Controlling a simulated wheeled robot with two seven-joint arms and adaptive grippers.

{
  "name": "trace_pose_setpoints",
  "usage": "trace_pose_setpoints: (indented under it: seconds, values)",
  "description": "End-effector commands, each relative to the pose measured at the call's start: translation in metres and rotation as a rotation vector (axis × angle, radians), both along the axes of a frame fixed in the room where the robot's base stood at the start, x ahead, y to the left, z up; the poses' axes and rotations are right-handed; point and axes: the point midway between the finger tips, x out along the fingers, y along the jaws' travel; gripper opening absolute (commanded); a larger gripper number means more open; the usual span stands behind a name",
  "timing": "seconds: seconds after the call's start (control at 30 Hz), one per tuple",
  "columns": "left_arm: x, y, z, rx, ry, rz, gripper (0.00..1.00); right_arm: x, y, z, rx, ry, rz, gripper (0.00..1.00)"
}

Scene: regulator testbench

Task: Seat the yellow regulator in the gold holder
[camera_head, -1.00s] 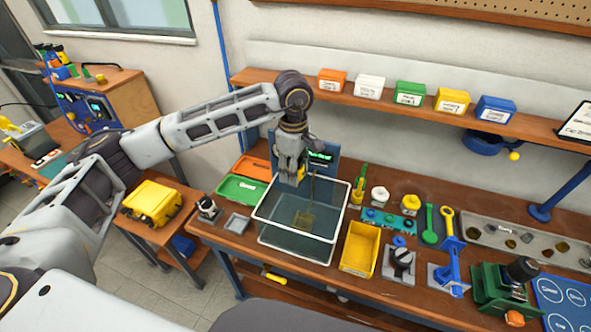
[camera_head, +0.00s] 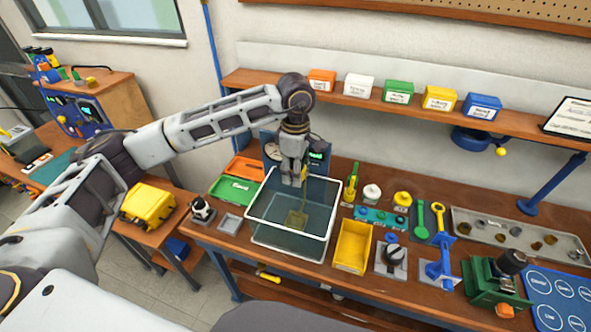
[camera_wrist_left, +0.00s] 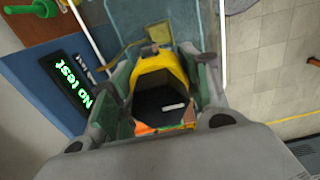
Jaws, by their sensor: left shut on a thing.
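The yellow regulator (camera_wrist_left: 162,70) shows in the wrist view between the fingers of my left gripper (camera_wrist_left: 163,85), with a dark middle facing the camera. In the head view my left gripper (camera_head: 291,183) points down over the clear tank (camera_head: 278,231), and only a small yellow bit of the regulator (camera_head: 304,174) shows beside it. The gold holder (camera_head: 297,218) is in the tank, below the gripper and apart from it. It also shows beyond the regulator in the wrist view (camera_wrist_left: 159,33). My right gripper is out of view.
A gauge panel with a lit green display (camera_head: 316,155) stands behind the tank, reading "No test" in the wrist view. Green (camera_head: 236,190) and orange (camera_head: 244,168) trays lie left, a yellow bin (camera_head: 353,246) right. A shelf (camera_head: 420,116) runs above the bench.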

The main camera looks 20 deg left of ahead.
Motion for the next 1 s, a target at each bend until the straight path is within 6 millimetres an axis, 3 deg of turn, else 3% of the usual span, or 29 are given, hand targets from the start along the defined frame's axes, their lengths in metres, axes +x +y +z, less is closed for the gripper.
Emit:
trace_pose_setpoints:
  seconds: [0.37,1.0]
  values:
    - [0.0,0.0,-0.005,0.0,-0.001,-0.001,0.05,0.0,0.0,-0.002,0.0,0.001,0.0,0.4]
    - [0.0,0.0,-0.037,0.0,-0.001,-0.001,0.05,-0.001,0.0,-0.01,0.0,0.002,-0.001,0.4]
